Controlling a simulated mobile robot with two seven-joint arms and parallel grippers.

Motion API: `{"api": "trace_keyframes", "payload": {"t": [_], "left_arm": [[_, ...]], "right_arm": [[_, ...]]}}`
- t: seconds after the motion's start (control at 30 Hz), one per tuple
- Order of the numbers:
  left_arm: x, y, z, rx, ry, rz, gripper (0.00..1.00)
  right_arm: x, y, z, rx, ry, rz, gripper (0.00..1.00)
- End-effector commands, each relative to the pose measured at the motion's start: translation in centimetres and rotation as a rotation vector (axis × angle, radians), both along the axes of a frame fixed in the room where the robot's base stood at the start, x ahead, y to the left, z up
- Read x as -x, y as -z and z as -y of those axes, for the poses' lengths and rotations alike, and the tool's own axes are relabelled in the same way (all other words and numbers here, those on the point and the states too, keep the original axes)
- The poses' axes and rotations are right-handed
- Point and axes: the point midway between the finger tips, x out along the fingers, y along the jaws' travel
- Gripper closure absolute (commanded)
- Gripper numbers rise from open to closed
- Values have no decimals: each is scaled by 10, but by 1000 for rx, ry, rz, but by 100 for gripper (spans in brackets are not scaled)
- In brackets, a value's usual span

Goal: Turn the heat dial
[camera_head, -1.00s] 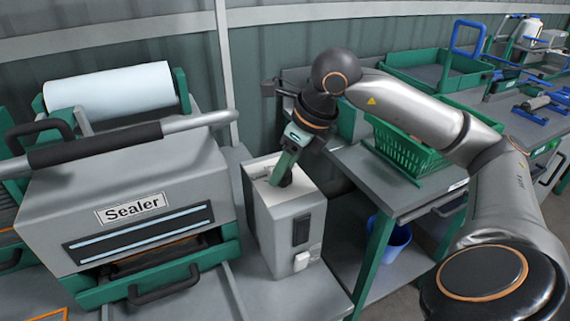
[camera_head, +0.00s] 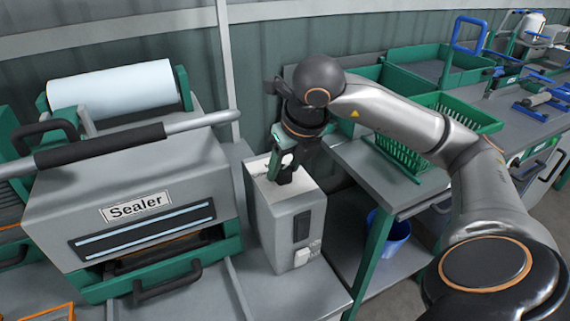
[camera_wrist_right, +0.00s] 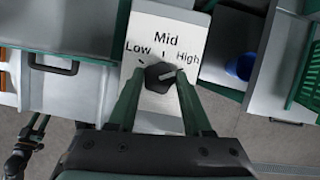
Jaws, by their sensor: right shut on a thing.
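The heat dial (camera_wrist_right: 163,77) is a dark knob on a white plate marked Low, Mid and High in the right wrist view. Its pale pointer mark is angled toward High. The dial sits on top of a grey control box (camera_head: 289,225), right of the sealer (camera_head: 130,190). My right gripper (camera_wrist_right: 162,76) is shut on the dial, with one green finger at each side. In the head view the right gripper (camera_head: 283,172) reaches down to the box top and hides the dial. What looks like my left gripper (camera_wrist_right: 33,128) shows small at the lower left of the wrist view.
A white film roll (camera_head: 112,90) lies atop the sealer, whose long handle bar (camera_head: 195,121) reaches toward the box. A green crate (camera_head: 405,145) is on the bench to the right. A blue bucket (camera_head: 390,236) is below the bench.

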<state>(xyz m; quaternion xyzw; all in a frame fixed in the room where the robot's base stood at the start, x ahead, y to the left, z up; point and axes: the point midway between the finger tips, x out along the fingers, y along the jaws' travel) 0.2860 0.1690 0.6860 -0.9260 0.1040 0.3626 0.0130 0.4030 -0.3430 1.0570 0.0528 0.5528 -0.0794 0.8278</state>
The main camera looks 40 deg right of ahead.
Motion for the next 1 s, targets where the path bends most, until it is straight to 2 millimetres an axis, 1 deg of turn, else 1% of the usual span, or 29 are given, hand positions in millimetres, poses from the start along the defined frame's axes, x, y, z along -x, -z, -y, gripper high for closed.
{"api": "trace_keyframes", "payload": {"t": [0.27, 0.3, 0.53, 0.83, 0.93, 1.0], "left_arm": [[0, 0, 0, 0, 1, -1, 50], [0, 0, 1, 0, 1, -1, 50], [1, 0, 1, 1, 2, -1, 50], [0, -1, 1, 2, 1, -1, 50], [0, -2, 1, 2, 1, 0, 50], [0, -3, 1, 2, 1, 0, 50]], "right_arm": [[0, 1, 0, 0, 2, -3, 100], [0, 1, 0, 0, 2, -3, 47], [0, 0, 0, -1, 1, -2, 21], [1, -2, 0, 0, 1, 0, 20], [4, -12, -1, -2, 0, 2, 20], [8, -23, -2, -1, 0, 5, 20]]}}
